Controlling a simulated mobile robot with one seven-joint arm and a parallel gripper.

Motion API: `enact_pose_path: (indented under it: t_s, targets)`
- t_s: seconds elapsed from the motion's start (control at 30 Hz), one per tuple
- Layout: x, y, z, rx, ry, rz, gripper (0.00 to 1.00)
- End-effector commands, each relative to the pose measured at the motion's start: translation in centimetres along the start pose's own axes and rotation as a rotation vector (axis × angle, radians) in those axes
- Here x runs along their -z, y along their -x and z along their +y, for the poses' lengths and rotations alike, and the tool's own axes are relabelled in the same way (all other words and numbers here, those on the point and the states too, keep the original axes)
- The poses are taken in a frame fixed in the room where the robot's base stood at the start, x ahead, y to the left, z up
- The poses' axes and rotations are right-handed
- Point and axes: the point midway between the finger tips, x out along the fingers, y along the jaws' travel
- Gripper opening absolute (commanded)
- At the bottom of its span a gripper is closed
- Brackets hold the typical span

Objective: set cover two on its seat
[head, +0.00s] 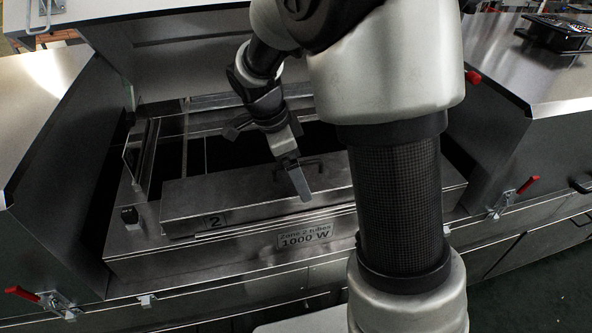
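Cover two (250,194) is a long grey metal cover marked "2" at its left front corner. It lies lengthwise along the front of the open dryer bay, just above the front panel (200,255) labelled "Zone 2 tubes 1000 W". A dark bar handle (314,164) stands on its top. My gripper (296,184) points down over the cover's middle, by the handle's left part. Only one finger shows clearly, in front of the cover. Whether the fingers are apart or grip the handle cannot be told. The seat's contact edges under the cover are hidden.
Behind the cover the bay is dark and open, with metal rails (185,140) at its left. A raised hood (170,45) stands behind. Metal housings flank the bay at left (50,120) and right (540,90). Red-handled latches (515,197) line the front. My arm hides part of the right side.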

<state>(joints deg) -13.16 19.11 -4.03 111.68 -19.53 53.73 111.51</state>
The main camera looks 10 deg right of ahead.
Motion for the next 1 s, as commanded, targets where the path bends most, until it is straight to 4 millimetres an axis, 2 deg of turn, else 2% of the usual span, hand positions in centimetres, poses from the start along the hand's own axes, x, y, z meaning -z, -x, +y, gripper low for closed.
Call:
enact_pose_path:
  t_s: [0.47,0.5,0.77,0.93,1.0]
  targets:
    - [-0.2,-0.7,-0.1,0.002,-0.001,0.000,0.53]
    - [-0.2,-0.6,0.0,0.001,-0.001,0.000,0.99]
    - [-0.1,-0.4,0.0,0.000,-0.001,0.000,1.00]
    - [0.0,1.0,-0.1,0.003,-0.001,0.000,1.00]
    - [0.0,2.4,-0.1,0.004,-0.001,-0.001,1.00]
